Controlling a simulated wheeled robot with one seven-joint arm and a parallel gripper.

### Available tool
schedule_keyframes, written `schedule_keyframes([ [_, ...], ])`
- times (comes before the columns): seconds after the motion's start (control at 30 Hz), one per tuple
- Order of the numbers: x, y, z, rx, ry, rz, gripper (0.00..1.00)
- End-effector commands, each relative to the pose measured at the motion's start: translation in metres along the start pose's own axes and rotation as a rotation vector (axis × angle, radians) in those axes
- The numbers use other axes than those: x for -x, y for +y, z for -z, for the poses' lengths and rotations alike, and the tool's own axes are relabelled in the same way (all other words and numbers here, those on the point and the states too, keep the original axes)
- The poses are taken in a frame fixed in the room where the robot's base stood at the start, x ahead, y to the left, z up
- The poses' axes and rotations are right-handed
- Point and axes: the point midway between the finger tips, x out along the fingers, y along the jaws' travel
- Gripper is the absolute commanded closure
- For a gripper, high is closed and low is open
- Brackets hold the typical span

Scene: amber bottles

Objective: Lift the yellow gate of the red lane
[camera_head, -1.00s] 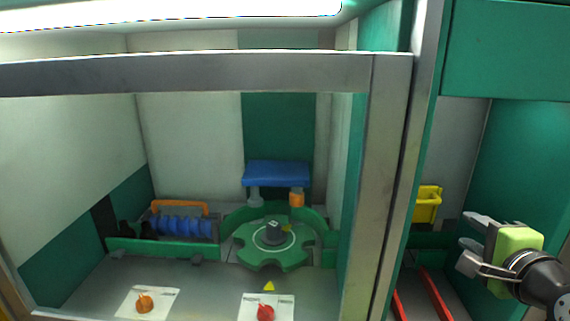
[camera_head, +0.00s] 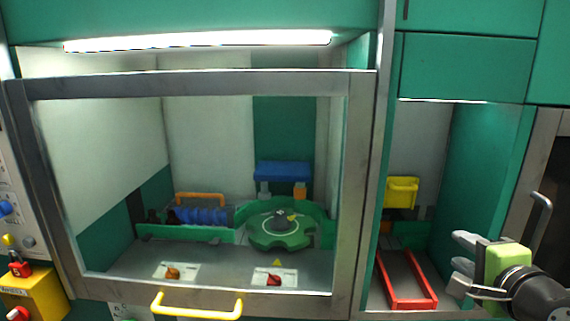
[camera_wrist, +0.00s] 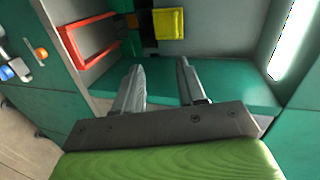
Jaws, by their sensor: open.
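The yellow gate (camera_head: 402,192) stands at the back of the narrow bay on the right, above the far end of the red lane (camera_head: 407,305). The red lane is a red-edged frame lying on the grey bay floor. In the wrist view the yellow gate (camera_wrist: 169,23) is at top centre and the red lane (camera_wrist: 65,36) at upper left. My gripper (camera_head: 462,262) is to the right of the lane, at the front of the bay, apart from both. Its two fingers (camera_wrist: 160,78) are spread with nothing between them.
A framed glass sash (camera_head: 355,200) with a yellow handle (camera_head: 197,306) closes off the larger bay at left, with a green turntable (camera_head: 279,229) inside. A green wall (camera_head: 480,170) bounds the narrow bay on the right. The bay's space before the gate looks clear.

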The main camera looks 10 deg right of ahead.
Motion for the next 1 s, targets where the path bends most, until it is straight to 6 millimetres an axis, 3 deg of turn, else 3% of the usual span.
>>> schedule_keyframes([
  [0.27, -0.010, 0.016, -0.059, 0.211, -0.116, -0.113, 0.60],
  [0.53, 0.005, 0.053, -0.144, 0.605, -0.321, -0.269, 0.60],
  [0.67, 0.036, 0.085, -0.191, 0.902, -0.479, -0.349, 0.60],
  [0.77, 0.075, 0.117, -0.216, 1.188, -0.627, -0.400, 0.60],
  [0.9, 0.117, 0.150, -0.221, 1.467, -0.773, -0.436, 0.60],
  [1.0, 0.129, 0.160, -0.218, 1.548, -0.817, -0.447, 0.60],
])
